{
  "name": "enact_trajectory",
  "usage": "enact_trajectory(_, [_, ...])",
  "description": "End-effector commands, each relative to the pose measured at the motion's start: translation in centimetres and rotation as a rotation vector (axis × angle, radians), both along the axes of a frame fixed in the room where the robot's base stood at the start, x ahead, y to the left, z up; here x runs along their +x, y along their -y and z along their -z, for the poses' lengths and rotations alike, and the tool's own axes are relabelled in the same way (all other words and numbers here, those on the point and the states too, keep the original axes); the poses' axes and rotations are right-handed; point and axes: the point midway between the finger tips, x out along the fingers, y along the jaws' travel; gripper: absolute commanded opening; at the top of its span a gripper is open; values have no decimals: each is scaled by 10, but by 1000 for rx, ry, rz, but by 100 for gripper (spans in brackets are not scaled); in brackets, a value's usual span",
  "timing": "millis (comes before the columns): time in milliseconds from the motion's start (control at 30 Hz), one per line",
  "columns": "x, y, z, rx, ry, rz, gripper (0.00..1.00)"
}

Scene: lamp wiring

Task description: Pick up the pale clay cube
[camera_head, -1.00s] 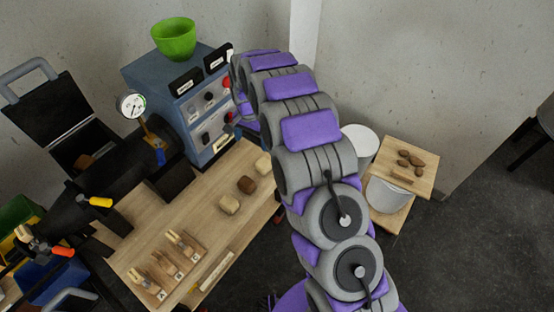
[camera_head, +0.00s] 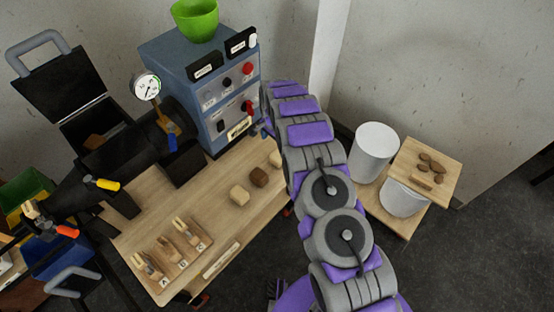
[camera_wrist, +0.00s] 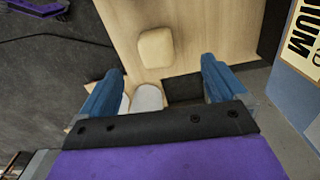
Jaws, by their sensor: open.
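The pale clay cube (camera_head: 275,159) sits on the wooden bench top, at the far end of a row of three cubes, partly hidden by my arm in the head view. A brown cube (camera_head: 258,177) and a tan cube (camera_head: 239,194) stand beside it. In the wrist view a single pale cube (camera_wrist: 156,48) lies on the wood, ahead of my gripper (camera_wrist: 160,82). The two blue fingers are wide apart with nothing between them touching. The cube appears apart from both fingertips.
A blue control cabinet (camera_head: 205,85) with knobs and a green bowl (camera_head: 195,18) stands behind the cubes. A wooden rack (camera_head: 172,255) is at the bench front. A white cylinder (camera_head: 374,152) and a small board with brown lumps (camera_head: 427,168) stand to the right.

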Motion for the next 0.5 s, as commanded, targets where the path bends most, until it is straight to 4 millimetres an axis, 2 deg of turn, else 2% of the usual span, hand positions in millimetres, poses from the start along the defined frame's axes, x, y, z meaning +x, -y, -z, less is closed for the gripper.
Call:
enact_trajectory(33, [-1, 2, 14, 0, -4, 1, 98])
enact_trajectory(200, [-1, 4, 44, 3, -3, 0, 98])
enact_trajectory(500, [2, 4, 67, -1, -1, 0, 98])
